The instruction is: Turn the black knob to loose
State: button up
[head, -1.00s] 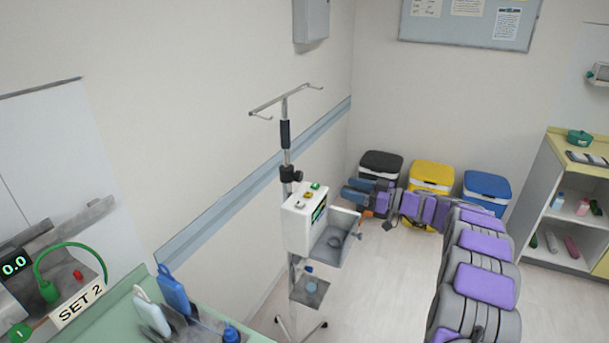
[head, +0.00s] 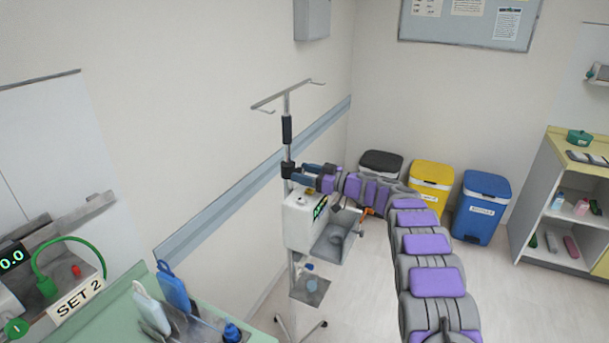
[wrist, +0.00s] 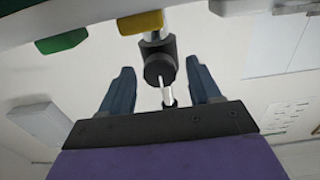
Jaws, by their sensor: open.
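The black knob (wrist: 158,70) sits on a dark collar on the upright pole (head: 288,105). In the wrist view its round end faces me, between my two blue-grey fingers. My gripper (wrist: 160,68) is open, with one finger on each side of the knob and a visible gap to each. In the head view my gripper (head: 302,174) is level with the collar (head: 287,168), just right of the pole. There the knob is mostly hidden by my fingers. I cannot tell how deep the knob lies between the fingertips.
A white pump box (head: 299,222) with green and yellow buttons is on the pole just below my gripper, with a grey tray (head: 337,240) beside it. The wall rail (head: 235,195) runs behind the pole. Black, yellow (head: 431,180) and blue bins (head: 482,205) stand at the back.

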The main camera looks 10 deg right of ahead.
dwell(0.3)
jog(key=c, duration=1)
